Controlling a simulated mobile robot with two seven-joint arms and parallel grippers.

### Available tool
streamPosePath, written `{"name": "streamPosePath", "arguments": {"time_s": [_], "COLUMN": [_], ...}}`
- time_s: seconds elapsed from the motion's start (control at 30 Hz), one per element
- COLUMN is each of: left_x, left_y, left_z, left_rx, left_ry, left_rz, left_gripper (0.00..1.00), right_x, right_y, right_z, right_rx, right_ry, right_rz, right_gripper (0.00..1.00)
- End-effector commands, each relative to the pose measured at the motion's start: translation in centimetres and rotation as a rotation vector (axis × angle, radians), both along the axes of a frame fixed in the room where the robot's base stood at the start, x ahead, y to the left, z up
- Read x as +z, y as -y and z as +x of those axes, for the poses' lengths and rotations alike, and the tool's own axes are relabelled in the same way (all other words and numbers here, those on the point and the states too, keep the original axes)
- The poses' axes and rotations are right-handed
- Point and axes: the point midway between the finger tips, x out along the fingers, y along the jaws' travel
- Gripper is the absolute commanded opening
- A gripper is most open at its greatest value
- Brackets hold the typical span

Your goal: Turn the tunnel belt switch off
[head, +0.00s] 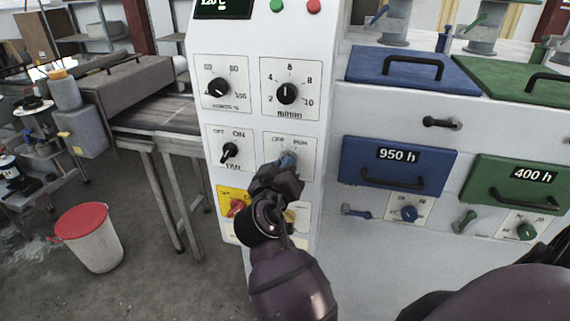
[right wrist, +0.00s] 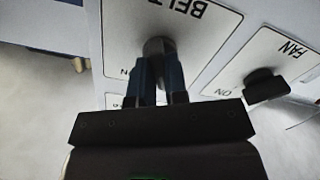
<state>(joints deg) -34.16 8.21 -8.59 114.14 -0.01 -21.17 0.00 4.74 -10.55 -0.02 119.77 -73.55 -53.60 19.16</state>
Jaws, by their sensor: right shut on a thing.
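The belt switch plate (head: 305,150) is a pale panel with "OFF" and "RUN" at its top, on the front of the white control column. In the right wrist view the plate (right wrist: 205,25) shows upside down with the word "BELT". Its dark round knob (right wrist: 158,46) sits between the fingertips. My right gripper (head: 286,163) reaches up from below and is shut on this knob; its blue fingers (right wrist: 160,72) show in the wrist view. The gripper hides the knob in the head view, so I cannot tell which way it points. My left gripper is not in view.
The fan switch (head: 230,150) is just left of the belt switch. A red knob on a yellow plate (head: 238,207) is below it. Two black dials are above. Blue drawers (head: 398,172) and green drawers (head: 525,188) stand at right. A red-lidded bucket (head: 92,243) stands on the floor at left.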

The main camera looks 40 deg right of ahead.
Motion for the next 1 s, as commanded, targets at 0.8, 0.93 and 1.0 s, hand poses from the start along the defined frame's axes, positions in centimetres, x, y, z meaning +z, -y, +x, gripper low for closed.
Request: {"name": "streamPosePath", "arguments": {"time_s": [0.8, 0.93, 1.0], "left_x": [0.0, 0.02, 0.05], "left_y": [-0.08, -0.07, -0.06], "left_z": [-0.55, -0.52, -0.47], "left_rx": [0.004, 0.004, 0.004], "left_ry": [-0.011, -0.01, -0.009], "left_rz": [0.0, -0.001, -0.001], "left_gripper": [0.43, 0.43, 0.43], "right_x": [0.06, 0.04, 0.04], "right_y": [0.02, 0.01, 0.0], "right_z": [0.02, 0.01, 0.01], "right_rx": [0.0, 0.0, 0.0], "right_ry": [-0.041, -0.04, -0.04], "right_rz": [-0.038, -0.037, -0.036], "right_gripper": [0.37, 0.39, 0.39]}}
